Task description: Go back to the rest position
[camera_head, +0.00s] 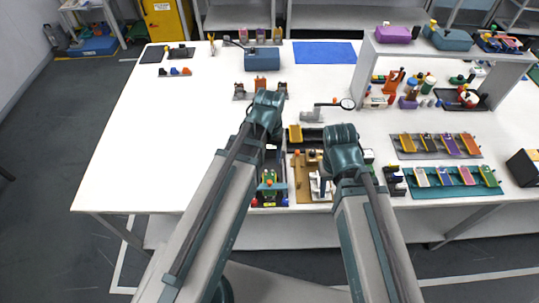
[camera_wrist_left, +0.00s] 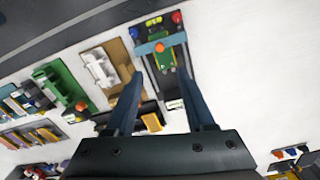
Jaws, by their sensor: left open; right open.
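My left gripper (camera_wrist_left: 158,88) shows in the left wrist view, its two fingers wide apart with nothing held between them. Beyond the fingertips is a dark fixture (camera_wrist_left: 180,80) with a green piece (camera_wrist_left: 166,62) and a teal bar across it. In the head view that green piece (camera_head: 268,179) is by the table's front edge, beside my left arm. My left arm (camera_head: 215,205) and my right arm (camera_head: 370,215) reach forward over the table. Their links hide the left fingers in the head view. My right gripper's fingers are not visible.
A tan fixture (camera_wrist_left: 122,84) with a white clamp and a green fixture (camera_wrist_left: 62,86) stand beside the dark one. Trays of coloured pieces (camera_head: 435,146) lie at the right, below a grey shelf (camera_head: 495,62). The white table (camera_head: 150,140) is clear at the left.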

